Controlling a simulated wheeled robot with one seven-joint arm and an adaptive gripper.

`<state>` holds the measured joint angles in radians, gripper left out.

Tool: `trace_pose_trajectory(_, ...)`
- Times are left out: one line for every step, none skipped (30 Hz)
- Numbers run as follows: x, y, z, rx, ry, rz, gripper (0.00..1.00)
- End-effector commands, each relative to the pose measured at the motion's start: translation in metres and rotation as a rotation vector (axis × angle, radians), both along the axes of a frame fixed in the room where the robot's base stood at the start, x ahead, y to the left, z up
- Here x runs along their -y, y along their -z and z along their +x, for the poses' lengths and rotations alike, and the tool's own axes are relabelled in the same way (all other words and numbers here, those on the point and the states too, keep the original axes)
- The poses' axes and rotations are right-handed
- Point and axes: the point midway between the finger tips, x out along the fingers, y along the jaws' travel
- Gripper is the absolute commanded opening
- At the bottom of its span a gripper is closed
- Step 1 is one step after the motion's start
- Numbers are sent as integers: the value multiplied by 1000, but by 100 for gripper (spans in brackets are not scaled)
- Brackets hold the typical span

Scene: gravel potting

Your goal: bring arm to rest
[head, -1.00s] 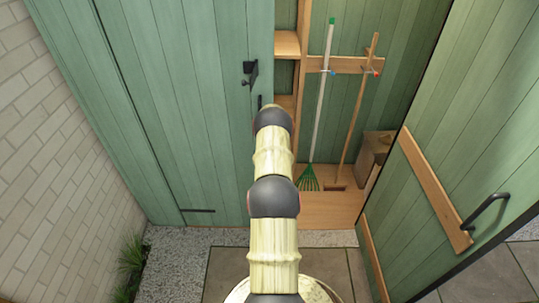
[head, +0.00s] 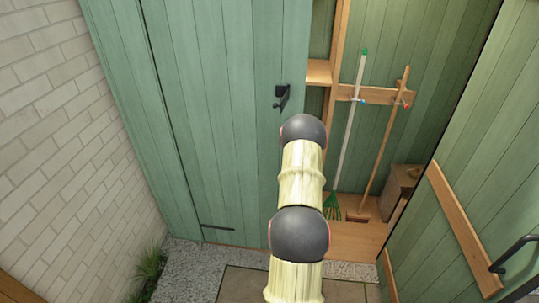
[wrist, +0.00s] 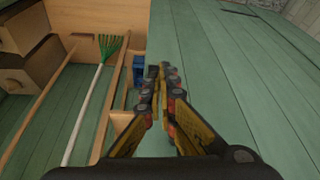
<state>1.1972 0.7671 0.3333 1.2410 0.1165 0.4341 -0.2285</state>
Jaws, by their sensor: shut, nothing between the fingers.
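My gripper (wrist: 160,85) shows in the wrist view with its yellow and black fingers together and nothing between them. It points toward the edge between the open shed and its green plank front. In the head view my arm rises in the middle of the picture, in front of the shed, and hides the gripper.
The green shed front (head: 215,120) has a black latch (head: 282,95). Inside hang a green rake (head: 348,130) and a wooden-handled broom (head: 385,145); a wooden box (head: 402,185) stands at right. The open door (head: 480,170) is at right, a brick wall (head: 60,150) at left.

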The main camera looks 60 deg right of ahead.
Motion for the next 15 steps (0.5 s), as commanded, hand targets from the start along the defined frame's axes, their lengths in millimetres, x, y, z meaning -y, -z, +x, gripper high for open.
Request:
trace_pose_trajectory(-1, 0, 0, 0, 0, 1, 0)
trace_pose_trajectory(-1, 0, 0, -1, 0, 2, 0)
trace_pose_trajectory(-1, 0, 0, -1, 0, 2, 0)
trace_pose_trajectory(-1, 0, 0, -1, 0, 2, 0)
trace_pose_trajectory(-1, 0, 0, -1, 0, 2, 0)
trace_pose_trajectory(-1, 0, 0, -1, 0, 2, 0)
trace_pose_trajectory(-1, 0, 0, 0, 3, 2, 0)
trace_pose_trajectory(-1, 0, 0, 1, 7, 5, 0)
trace_pose_trajectory(-5, 2, -1, 0, 17, 20, 0)
trace_pose_trajectory(-8, 3, -3, -2, 22, 35, 0)
trace_pose_trajectory(-14, 7, -5, -7, 26, 51, 0)
trace_pose_trajectory(-22, 13, -8, -14, 31, 73, 0)
trace_pose_trajectory(-29, 17, -11, -20, 34, 91, 0)
trace_pose_trajectory(-37, 22, -14, -27, 38, 110, 0)
trace_pose_trajectory(-48, 29, -18, -38, 40, 138, 0)
